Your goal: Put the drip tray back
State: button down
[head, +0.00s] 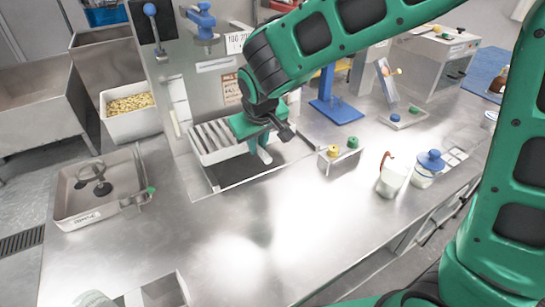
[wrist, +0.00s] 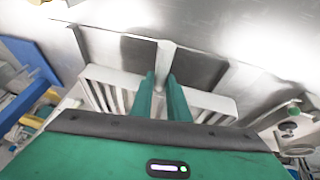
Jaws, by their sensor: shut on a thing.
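The drip tray (head: 212,143) is a pale tray with a slatted top, at the back of a framed rectangular recess (head: 235,180) in the steel counter. My gripper (head: 265,156) points down at the tray's right side and hides part of it. In the wrist view the slatted tray (wrist: 99,93) spreads to both sides of my gripper (wrist: 163,82). Its two green fingers are shut on a pale strip of the tray. Dark floor panels (wrist: 199,66) of the recess show past the fingers. I cannot tell whether the tray touches the recess floor.
A steel tray (head: 70,207) with dark fittings is to the left. A small stand with yellow and green knobs (head: 338,156), a white cup (head: 391,181) and a blue-lidded jar (head: 430,165) stand to the right. The front middle of the counter is clear.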

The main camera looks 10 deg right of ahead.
jog(key=d+f, duration=0.1)
jog(key=w+d, duration=0.1)
jog(key=d+f, duration=0.1)
jog(key=d, duration=0.1)
jog(key=shift+w+d+f, duration=0.1)
jog(key=shift+w+f, duration=0.1)
jog(key=shift+f, duration=2.2)
jog(key=c, duration=1.7)
grip_release()
jog(key=v, duration=1.2)
